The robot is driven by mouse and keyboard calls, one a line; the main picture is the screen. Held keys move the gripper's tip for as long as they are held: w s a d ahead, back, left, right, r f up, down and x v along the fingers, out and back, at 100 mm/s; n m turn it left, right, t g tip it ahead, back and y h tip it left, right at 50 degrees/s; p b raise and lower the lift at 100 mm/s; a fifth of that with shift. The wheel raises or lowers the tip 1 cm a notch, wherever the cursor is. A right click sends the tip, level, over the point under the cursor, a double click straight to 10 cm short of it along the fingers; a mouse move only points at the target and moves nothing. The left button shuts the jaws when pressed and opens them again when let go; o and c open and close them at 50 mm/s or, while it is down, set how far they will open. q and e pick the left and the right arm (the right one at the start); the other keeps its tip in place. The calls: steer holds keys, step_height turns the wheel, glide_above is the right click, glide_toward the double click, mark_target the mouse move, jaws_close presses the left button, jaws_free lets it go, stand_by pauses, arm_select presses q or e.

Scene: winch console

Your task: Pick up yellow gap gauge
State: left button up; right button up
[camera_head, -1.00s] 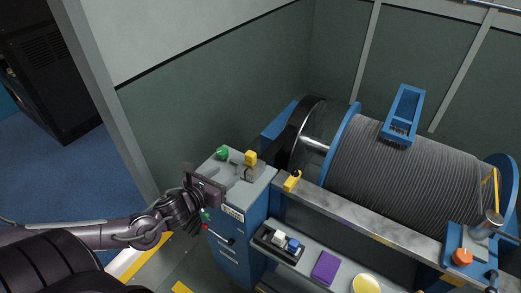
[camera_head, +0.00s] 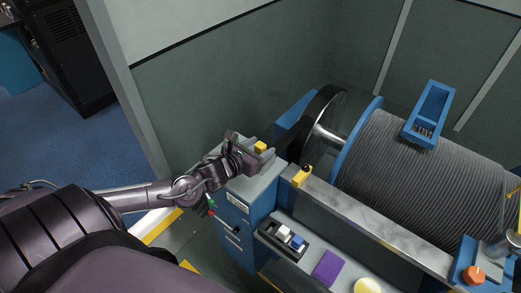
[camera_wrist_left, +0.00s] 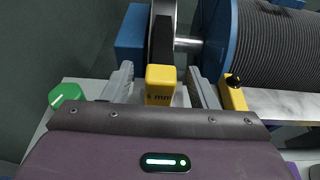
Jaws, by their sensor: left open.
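The yellow gap gauge (camera_head: 260,146) is a small yellow block with dark markings at the top of the blue-and-grey console cabinet (camera_head: 238,207). In the left wrist view the gauge (camera_wrist_left: 160,82) stands between the two grey fingers of my left gripper (camera_wrist_left: 161,92), with visible room on both sides. My left gripper (camera_head: 257,154) is open and reaches over the cabinet top, hiding most of that top and the gauge's lower part in the head view. My right gripper is out of view.
A yellow block with a black knob (camera_head: 302,176) sits on the metal rail (camera_head: 365,214) to the right. A green knob (camera_wrist_left: 65,95) is left of my fingers. The large cable drum (camera_head: 430,165) stands behind. A purple pad (camera_head: 327,268) lies on the lower shelf.

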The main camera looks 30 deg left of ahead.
arm_select(q)
steer(key=shift+x, duration=1)
steer(key=shift+w+f, duration=0.1)
steer(key=shift+w, duration=0.2)
steer(key=shift+c, duration=1.2)
steer(key=c, duration=0.7)
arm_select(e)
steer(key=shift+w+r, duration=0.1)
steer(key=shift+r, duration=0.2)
arm_select(q)
step_height(320, 180, up, 23)
steer(key=p, duration=0.5)
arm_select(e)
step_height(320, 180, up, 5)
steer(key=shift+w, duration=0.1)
